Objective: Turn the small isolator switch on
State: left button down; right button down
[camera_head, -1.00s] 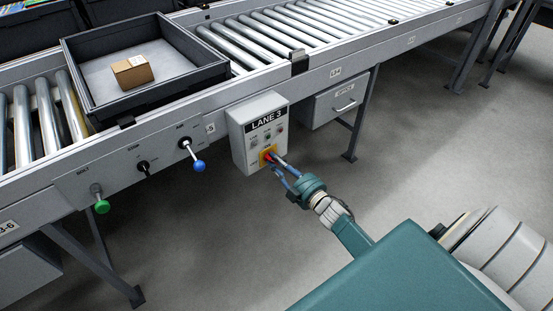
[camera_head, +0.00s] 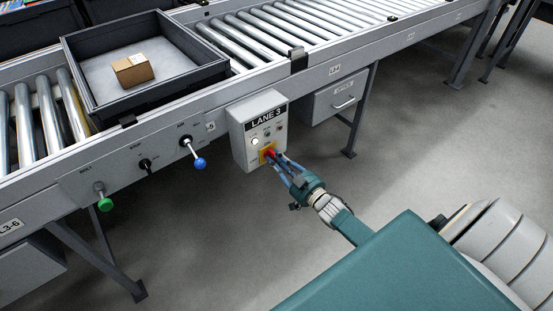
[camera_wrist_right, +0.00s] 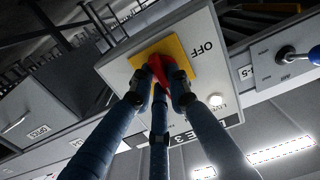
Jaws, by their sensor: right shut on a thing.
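The small isolator switch has a red handle (camera_head: 268,154) on a yellow plate, low on the front of the grey LANE 3 box (camera_head: 242,148). In the right wrist view the red handle (camera_wrist_right: 158,64) sits between my fingertips, on the yellow plate (camera_wrist_right: 183,46), with OFF printed beside the plate. My right gripper (camera_head: 274,158) is shut on the handle, and its fingers partly hide it. A round lamp (camera_head: 255,141) on the box glows white; it also shows lit in the right wrist view (camera_wrist_right: 215,100). My left gripper is not in view.
A roller conveyor runs above the box and carries a dark tray (camera_head: 190,87) with a small carton (camera_head: 132,69). To the left, the conveyor's side panel has a blue-knobbed lever (camera_head: 200,163), a black knob (camera_head: 146,165) and a green-knobbed lever (camera_head: 105,204). The floor in front is clear.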

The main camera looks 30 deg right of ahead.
jog(key=shift+f, duration=0.1)
dwell(0.3)
jog(key=c, duration=1.7)
grip_release()
jog(key=shift+o, duration=0.2)
jog(key=s, duration=1.2)
jog(key=shift+d, duration=0.45)
